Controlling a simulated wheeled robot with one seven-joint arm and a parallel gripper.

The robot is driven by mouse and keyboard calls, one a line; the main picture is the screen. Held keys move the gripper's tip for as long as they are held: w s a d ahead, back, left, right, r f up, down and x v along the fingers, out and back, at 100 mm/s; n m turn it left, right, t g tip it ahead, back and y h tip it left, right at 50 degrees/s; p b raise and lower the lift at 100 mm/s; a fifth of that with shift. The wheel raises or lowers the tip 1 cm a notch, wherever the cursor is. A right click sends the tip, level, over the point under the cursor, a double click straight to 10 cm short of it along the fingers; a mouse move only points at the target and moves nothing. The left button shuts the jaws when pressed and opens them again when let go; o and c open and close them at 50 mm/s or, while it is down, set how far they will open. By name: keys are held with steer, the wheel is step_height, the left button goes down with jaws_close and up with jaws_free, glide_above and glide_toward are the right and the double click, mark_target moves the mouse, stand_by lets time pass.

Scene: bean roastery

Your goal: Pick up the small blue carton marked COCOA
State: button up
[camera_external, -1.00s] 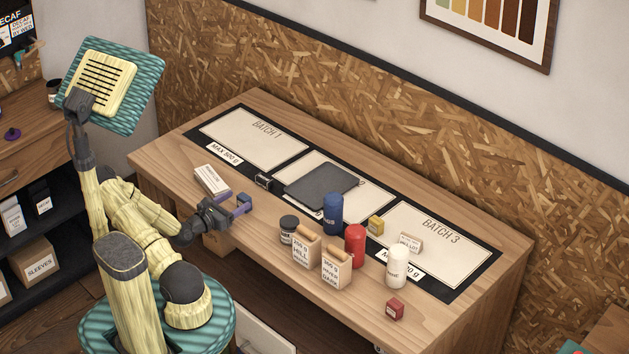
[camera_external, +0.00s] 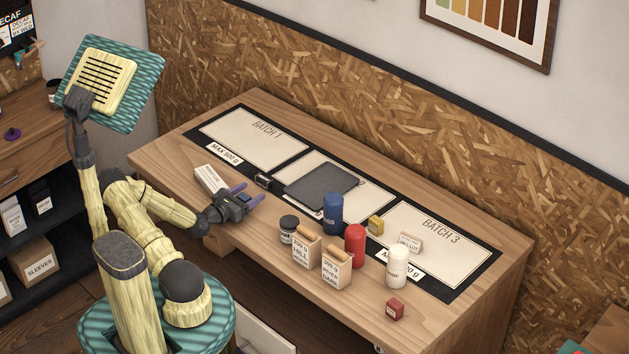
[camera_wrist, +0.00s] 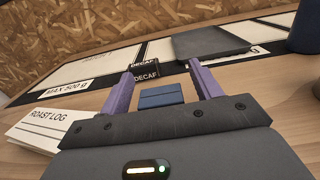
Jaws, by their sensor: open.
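A small blue carton (camera_wrist: 161,96) lies on the bench in the wrist view, between the two purple fingers of my gripper (camera_wrist: 160,72). Its lettering cannot be read from here. The fingers are open, with a gap on each side of the carton. In the external view my gripper (camera_external: 249,193) is low over the bench's near left part, and I cannot make out the carton there.
A black DECAF carton (camera_wrist: 144,70) stands just beyond the fingers. A dark grey slab (camera_external: 321,187) lies behind. A black-lidded jar (camera_external: 289,229), paper bags and a blue canister (camera_external: 333,214) stand right.

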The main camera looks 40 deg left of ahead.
stand_by(0.4)
steer(key=c, duration=1)
steer(key=shift+r, duration=0.15)
steer(key=shift+c, duration=0.2)
step_height(320, 180, up, 10)
steer(key=shift+p, duration=0.3)
